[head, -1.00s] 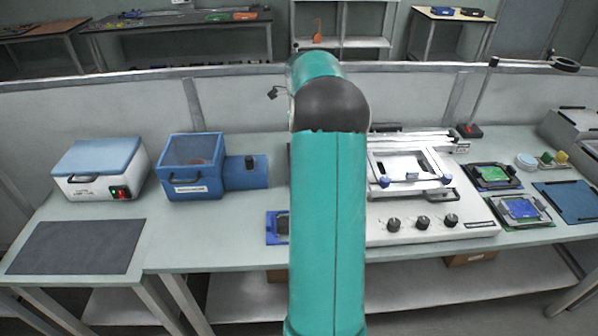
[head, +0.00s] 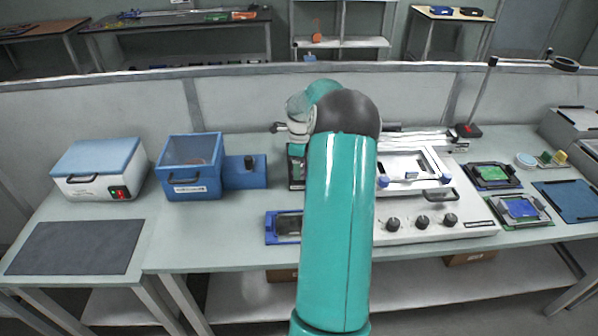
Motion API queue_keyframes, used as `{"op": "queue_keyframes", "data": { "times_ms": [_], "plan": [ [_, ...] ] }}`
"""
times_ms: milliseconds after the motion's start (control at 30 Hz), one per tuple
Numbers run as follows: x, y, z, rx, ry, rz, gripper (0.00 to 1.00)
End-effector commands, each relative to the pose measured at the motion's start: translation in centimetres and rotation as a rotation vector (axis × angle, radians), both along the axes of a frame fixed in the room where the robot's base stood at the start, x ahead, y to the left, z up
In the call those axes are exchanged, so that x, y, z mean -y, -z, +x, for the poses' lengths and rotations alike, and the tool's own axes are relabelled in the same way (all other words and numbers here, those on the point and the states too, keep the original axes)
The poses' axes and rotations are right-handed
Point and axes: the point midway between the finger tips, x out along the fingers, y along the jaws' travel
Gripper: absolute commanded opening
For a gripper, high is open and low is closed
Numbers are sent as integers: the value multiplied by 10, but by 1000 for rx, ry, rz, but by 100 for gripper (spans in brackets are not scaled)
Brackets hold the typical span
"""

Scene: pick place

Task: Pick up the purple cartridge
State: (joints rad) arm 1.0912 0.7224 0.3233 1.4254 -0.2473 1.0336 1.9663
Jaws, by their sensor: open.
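I see no purple cartridge in the head view; my arm covers part of the bench and may hide it. My gripper's fingers do not show, as my teal arm stands in front of them. Only part of my wrist shows, left of the dark joint and above the bench's back middle. A blue-framed tray (head: 283,229) with a dark inside lies on the bench just left of my arm. Behind it a dark-framed item (head: 296,176) is partly hidden by my arm.
A white machine with knobs (head: 440,222) stands right of my arm. A blue box (head: 191,178) and a white box with a blue lid (head: 98,170) stand left. Green and blue boards in frames (head: 520,208) lie at right. A dark mat (head: 75,247) lies bare at front left.

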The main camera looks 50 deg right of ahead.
Motion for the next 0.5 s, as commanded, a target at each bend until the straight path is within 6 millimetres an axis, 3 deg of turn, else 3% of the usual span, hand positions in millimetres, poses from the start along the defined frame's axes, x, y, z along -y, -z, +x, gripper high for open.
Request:
{"op": "queue_keyframes", "data": {
  "times_ms": [67,367,500],
  "plan": [
    [0,0,0,0,0,0,59],
    [0,-1,0,0,0,0,2],
    [0,-1,0,0,0,-1,2]
  ]
}}
